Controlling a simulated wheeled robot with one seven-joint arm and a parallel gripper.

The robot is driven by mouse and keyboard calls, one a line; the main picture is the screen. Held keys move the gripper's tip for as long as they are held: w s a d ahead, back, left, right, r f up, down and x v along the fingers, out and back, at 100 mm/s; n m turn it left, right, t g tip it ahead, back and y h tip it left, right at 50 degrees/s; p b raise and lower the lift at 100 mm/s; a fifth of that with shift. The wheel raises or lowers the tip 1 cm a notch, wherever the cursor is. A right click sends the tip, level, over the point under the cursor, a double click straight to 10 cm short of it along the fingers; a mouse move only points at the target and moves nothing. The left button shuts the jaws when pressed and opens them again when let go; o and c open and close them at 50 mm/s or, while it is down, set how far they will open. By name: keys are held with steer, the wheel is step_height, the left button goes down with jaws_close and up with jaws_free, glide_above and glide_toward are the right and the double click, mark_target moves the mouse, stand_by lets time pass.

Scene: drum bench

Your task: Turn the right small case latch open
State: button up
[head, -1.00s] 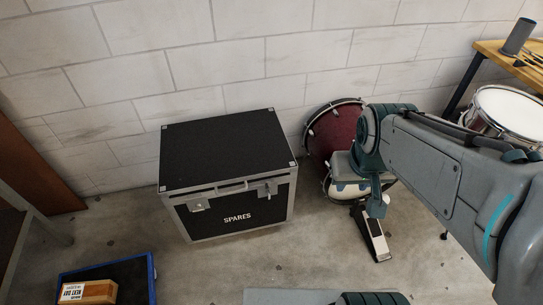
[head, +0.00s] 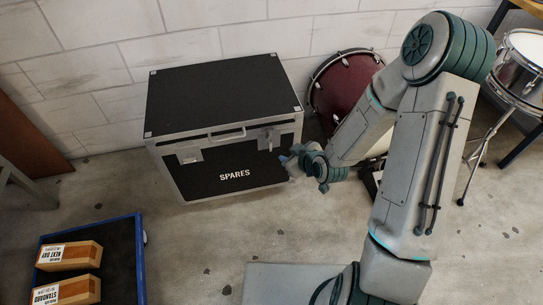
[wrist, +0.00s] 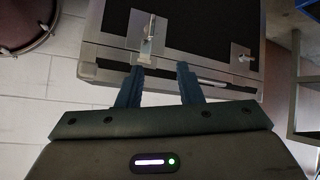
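A black case with metal edges (head: 225,95), marked SPARES, stands on the floor against the wall. Its right small latch (head: 268,140) is a bright metal plate with a lever on the front, near the right corner. In the wrist view the same latch (wrist: 148,40) lies just beyond the left fingertip. The left latch (head: 189,156) shows further right in the wrist view (wrist: 241,57). My gripper (wrist: 160,67) is open and empty, with a gap between its two dark fingers. In the head view my gripper (head: 286,162) is just right of the case front, by the latch.
A carry handle (head: 227,135) sits between the latches. A red bass drum (head: 340,85) stands right of the case, behind my arm. A blue-edged tray (head: 139,260) with cardboard boxes (head: 68,256) lies front left. Floor before the case is clear.

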steer(key=a+f+t+y+b, duration=0.25)
steer(key=a+f+b, duration=0.2)
steer(key=f, duration=0.35)
steer(key=m+t+h+b, duration=0.3)
steer(key=m+t+b, duration=0.3)
glide_toward(271, 147)
steer(key=b+x, duration=0.3)
steer(key=x, duration=0.5)
steer(key=shift+f, duration=0.1)
steer(key=shift+w+a+b, duration=0.2)
steer(key=shift+w+b, duration=0.15)
steer(key=shift+w, duration=0.3)
jaws_close()
